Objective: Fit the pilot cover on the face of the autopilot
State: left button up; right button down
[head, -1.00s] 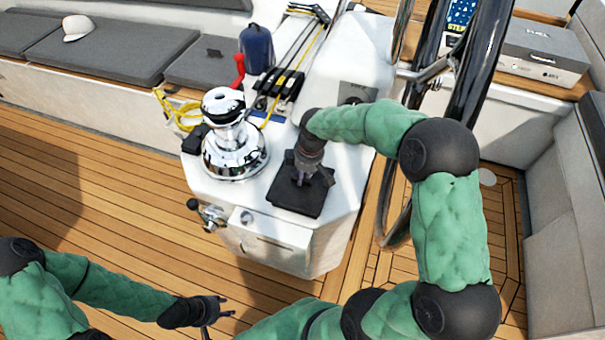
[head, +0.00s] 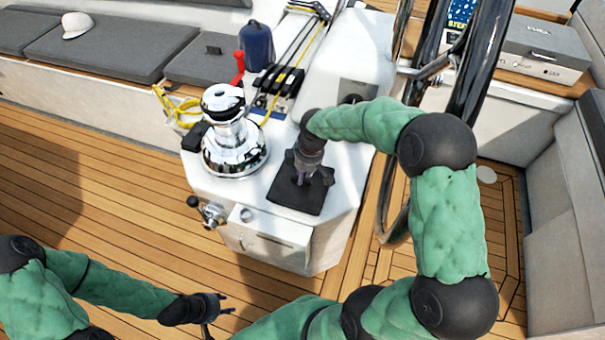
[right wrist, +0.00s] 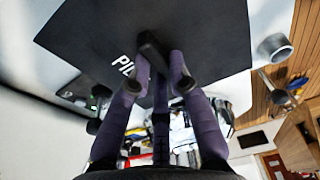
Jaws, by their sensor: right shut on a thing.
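The pilot cover (head: 293,199) is a dark, flat, square piece at the near end of the white console. In the right wrist view the cover (right wrist: 210,40) fills the top, with white letters partly hidden by a finger. My right gripper (head: 305,180) is over the cover and shut on its small raised grip in the middle. I cannot tell whether the cover touches the console. A grey square panel (head: 358,90) lies farther back on the console, partly behind my right arm; I cannot tell whether it is the autopilot. My left gripper (head: 227,304) is open and empty, low over the deck.
A chrome winch (head: 233,145) stands left of the cover. Rope clutches with lines (head: 281,88) and a blue container (head: 256,47) are behind it. The black wheel tubing (head: 480,65) rises at the right. The wooden deck at left (head: 90,170) is clear.

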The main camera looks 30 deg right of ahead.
jog(key=shift+f+b, duration=0.55)
jog(key=shift+f, duration=0.85)
dwell(1.5)
dwell(0.6)
jog(key=c, duration=0.6)
grip_release()
jog(key=shift+r, duration=0.15)
jog(key=shift+r+p, duration=3)
jog(key=shift+r, duration=0.4)
jog(key=shift+f, duration=0.1)
